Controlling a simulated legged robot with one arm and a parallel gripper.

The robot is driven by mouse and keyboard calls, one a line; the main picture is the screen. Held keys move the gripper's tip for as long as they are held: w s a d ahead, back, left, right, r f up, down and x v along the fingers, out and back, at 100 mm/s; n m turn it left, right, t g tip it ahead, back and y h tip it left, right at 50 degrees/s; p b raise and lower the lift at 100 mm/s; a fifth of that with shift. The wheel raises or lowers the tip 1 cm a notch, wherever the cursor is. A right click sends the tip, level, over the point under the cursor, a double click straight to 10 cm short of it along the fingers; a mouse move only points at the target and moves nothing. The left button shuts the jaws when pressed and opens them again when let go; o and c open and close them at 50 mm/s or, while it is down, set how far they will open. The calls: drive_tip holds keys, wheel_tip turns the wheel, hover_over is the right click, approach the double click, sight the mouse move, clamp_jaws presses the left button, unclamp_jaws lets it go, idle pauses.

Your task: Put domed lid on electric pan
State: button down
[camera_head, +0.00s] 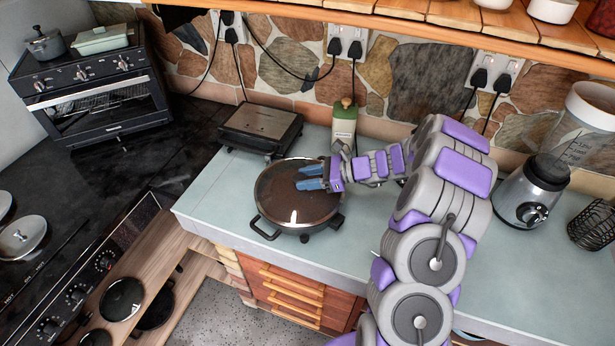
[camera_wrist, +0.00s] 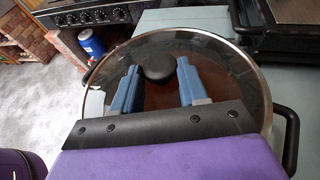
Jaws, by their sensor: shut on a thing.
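The domed lid (camera_head: 283,190) is clear glass with a metal rim and a black knob (camera_wrist: 160,66). It lies over the round electric pan (camera_head: 264,229), whose black side handles stick out below the lid. Its rim looks level with the pan's rim, but I cannot tell whether it is fully seated. My gripper (camera_head: 308,178) reaches in from the right, above the lid. Its blue fingers are shut on the lid's knob, one on each side in the wrist view. The pan's inside shows brown through the glass.
A black flat grill (camera_head: 260,128) stands behind the pan, and a green-labelled bottle (camera_head: 344,123) stands behind my gripper. A blender (camera_head: 530,195) and a black wire holder (camera_head: 595,224) are at the right. The counter's front edge (camera_head: 270,258) is close to the pan.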

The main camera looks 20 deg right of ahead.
drive_tip(key=shift+f, duration=0.25)
drive_tip(key=c, duration=0.5)
unclamp_jaws()
drive_tip(key=p+v, duration=0.2)
drive_tip(key=v, duration=1.5)
drive_tip(key=shift+d+f, duration=0.1)
drive_tip(key=shift+d, duration=0.15)
